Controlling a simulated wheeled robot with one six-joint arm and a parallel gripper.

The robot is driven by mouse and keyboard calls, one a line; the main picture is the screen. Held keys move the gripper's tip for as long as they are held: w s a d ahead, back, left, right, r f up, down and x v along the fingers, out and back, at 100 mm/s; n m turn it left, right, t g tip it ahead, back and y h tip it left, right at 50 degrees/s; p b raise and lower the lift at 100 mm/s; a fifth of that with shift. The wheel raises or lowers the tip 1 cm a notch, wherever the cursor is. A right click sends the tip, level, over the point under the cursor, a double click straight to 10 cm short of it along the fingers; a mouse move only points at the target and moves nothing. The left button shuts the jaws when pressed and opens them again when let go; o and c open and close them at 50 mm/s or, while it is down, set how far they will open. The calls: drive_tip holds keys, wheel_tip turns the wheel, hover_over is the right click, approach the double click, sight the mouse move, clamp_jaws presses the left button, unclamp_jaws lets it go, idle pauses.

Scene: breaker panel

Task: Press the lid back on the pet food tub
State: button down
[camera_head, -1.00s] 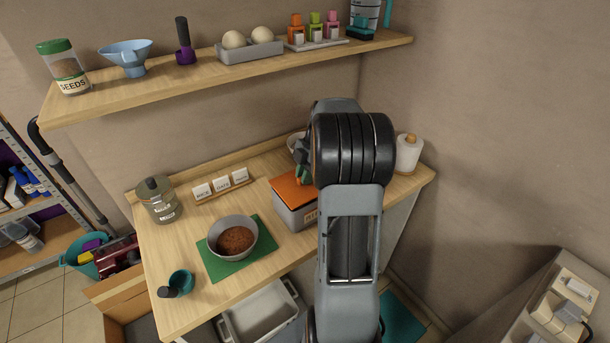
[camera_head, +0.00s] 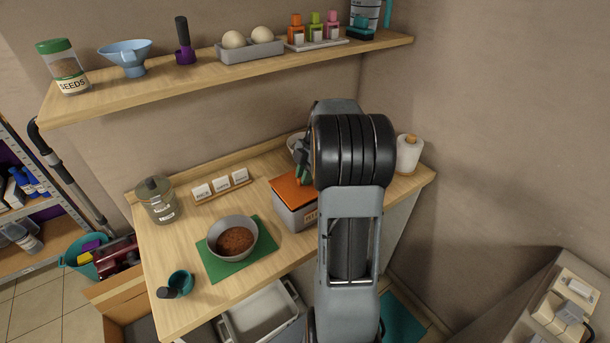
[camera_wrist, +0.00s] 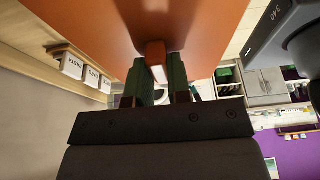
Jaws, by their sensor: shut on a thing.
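The pet food tub (camera_head: 296,216) is a grey box with partly hidden lettering, standing on the counter. Its orange lid (camera_head: 291,194) lies over the top; my arm hides its right part, so I cannot tell whether it is fully seated. In the wrist view the lid (camera_wrist: 205,25) fills the upper middle. My gripper (camera_wrist: 161,85) is shut, its green-sided fingers on either side of the small orange tab (camera_wrist: 155,52) at the lid's edge. In the head view the gripper is mostly hidden behind my wrist.
Left of the tub are a bowl of brown food (camera_head: 235,240) on a green mat (camera_head: 225,268), a label rack (camera_head: 223,191), a jar (camera_head: 158,200) and a teal scoop (camera_head: 180,282). A paper roll (camera_head: 408,154) stands right. A loaded shelf (camera_head: 200,82) overhangs the back.

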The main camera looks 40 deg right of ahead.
drive_tip(key=shift+f+b, duration=0.75)
drive_tip(key=shift+f, duration=0.2)
drive_tip(key=c, duration=1)
unclamp_jaws()
drive_tip(key=shift+r, duration=0.1)
drive_tip(key=v, duration=1.3)
drive_tip(key=shift+d+r, duration=0.15)
drive_tip(key=shift+r, duration=0.2)
